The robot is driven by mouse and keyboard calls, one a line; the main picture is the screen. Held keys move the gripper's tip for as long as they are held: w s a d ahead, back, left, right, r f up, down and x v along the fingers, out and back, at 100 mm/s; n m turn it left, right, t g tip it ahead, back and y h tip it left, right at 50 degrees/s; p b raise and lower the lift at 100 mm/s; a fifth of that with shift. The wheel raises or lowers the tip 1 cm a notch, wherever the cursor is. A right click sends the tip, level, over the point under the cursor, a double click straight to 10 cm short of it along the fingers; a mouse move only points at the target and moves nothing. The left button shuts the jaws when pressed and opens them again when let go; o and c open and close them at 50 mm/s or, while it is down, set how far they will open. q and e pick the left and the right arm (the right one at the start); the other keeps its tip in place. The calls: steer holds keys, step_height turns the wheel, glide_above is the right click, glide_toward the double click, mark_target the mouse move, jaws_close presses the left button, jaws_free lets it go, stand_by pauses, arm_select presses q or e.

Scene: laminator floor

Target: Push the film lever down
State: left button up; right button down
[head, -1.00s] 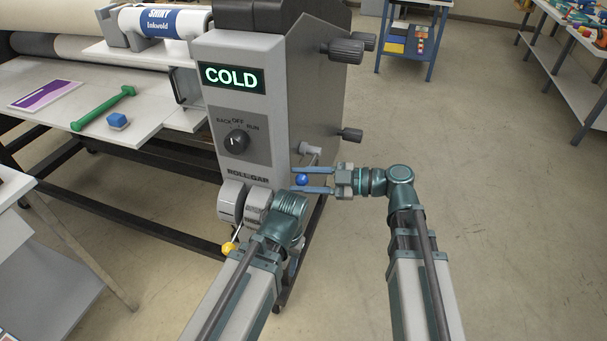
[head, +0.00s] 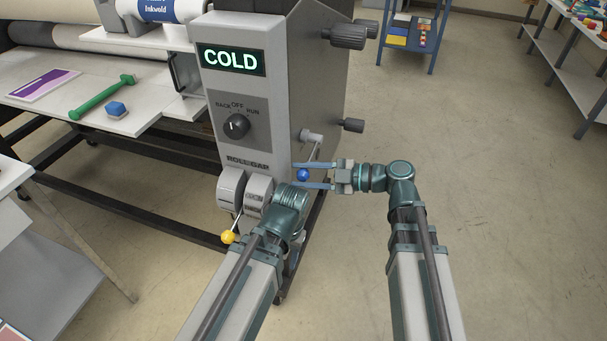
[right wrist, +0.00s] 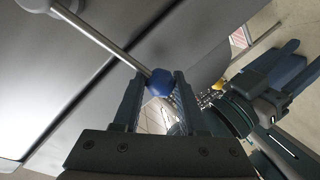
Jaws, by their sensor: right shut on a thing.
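A lever with a blue ball knob (head: 303,174) sits on the right side of the laminator (head: 315,90). Its thin rod hangs down from a pale hub (head: 312,136). My right gripper (head: 312,175) is shut on the blue knob, one finger on each side. The right wrist view shows the knob (right wrist: 160,82) between the fingertips, with its rod running to the upper left. A second lever with a yellow knob (head: 228,237) is on the laminator's front, left of my left arm.
The front panel has a lit COLD display (head: 231,59) and a dial (head: 236,126). Dark knobs (head: 350,125) stick out on the machine's right side. A green tool (head: 103,97) and a blue block (head: 116,108) lie on the left table.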

steer(key=shift+c, duration=2.3)
jaws_free()
steer(key=shift+d, duration=0.15)
steer(key=p+v, duration=0.2)
steer(key=v, duration=1.1)
steer(key=shift+d, duration=0.3)
steer(key=s+a+f+m+g+h+p, duration=0.1)
steer(key=s+a+f+m+h+p, duration=0.2)
steer(key=f+m+h, duration=0.3)
steer(key=s+a+f+m+g+h+p, duration=0.2)
steer(key=s+f+m+h, duration=0.4)
steer(key=m+h, duration=0.5)
steer(key=a+m+p, duration=0.1)
steer(key=m, duration=0.2)
steer(key=shift+f+m+g, duration=0.25)
steer(key=shift+m+g, duration=0.05)
steer(key=shift+m, duration=0.1)
